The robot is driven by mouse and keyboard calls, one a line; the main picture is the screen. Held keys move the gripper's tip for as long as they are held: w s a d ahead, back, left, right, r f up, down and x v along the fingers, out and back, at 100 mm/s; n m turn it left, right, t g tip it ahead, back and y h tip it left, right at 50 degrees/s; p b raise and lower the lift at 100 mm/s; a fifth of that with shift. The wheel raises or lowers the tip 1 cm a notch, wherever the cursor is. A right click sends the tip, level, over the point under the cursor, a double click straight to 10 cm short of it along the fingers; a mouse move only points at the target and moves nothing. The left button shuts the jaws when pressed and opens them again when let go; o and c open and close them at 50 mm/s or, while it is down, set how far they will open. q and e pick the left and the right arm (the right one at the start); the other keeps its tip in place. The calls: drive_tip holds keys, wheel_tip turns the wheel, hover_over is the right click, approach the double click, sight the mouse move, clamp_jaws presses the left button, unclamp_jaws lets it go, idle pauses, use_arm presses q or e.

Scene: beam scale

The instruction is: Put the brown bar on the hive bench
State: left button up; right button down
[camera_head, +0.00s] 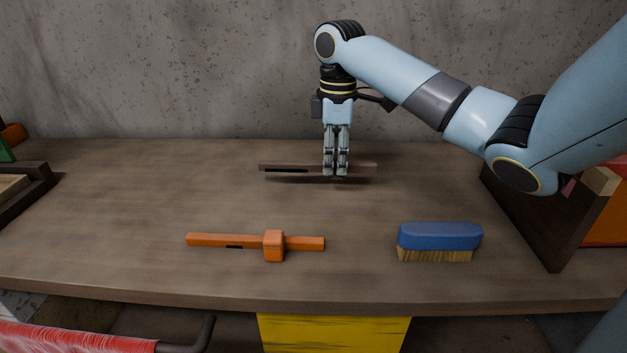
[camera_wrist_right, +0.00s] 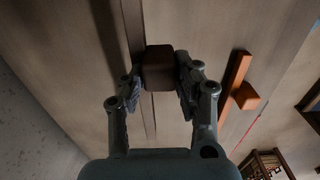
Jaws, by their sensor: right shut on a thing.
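The brown bar (camera_head: 285,168) lies crosswise near the back of the wooden bench top (camera_head: 140,205). My right gripper (camera_head: 336,172) points straight down at its middle and is shut on it. In the right wrist view the fingers close on a dark brown block (camera_wrist_right: 160,68) on the bar (camera_wrist_right: 133,30). The fingers hide this block in the head view. A dark band shows under the bar; I cannot tell whether the bar touches the top. My left gripper is not in view.
An orange bar with a block (camera_head: 273,245) lies at the front middle. A blue brush (camera_head: 438,237) stands bristles down to its right. A dark upright board (camera_head: 545,220) is at the right and a dark tray edge (camera_head: 38,188) at the left. The left middle is clear.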

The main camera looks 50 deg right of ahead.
sight(321, 165)
drive_tip(key=w+f, duration=0.2)
drive_tip(key=w, duration=0.1)
drive_tip(key=shift+a+b, duration=0.3)
drive_tip(key=shift+a, duration=0.05)
drive_tip(key=shift+f+b, duration=0.5)
drive_tip(key=shift+f, duration=1.5)
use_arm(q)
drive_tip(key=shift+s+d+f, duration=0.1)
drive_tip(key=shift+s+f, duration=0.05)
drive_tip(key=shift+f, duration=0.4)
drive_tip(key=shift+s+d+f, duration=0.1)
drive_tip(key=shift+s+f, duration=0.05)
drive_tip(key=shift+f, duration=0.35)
use_arm(e)
drive_tip(key=c, duration=1)
unclamp_jaws()
drive_tip(key=shift+o, duration=0.2)
drive_tip(key=shift+r, duration=0.1)
wheel_tip(321, 165, up, 12)
drive_tip(key=p, duration=0.2)
drive_tip(key=shift+p, duration=0.4)
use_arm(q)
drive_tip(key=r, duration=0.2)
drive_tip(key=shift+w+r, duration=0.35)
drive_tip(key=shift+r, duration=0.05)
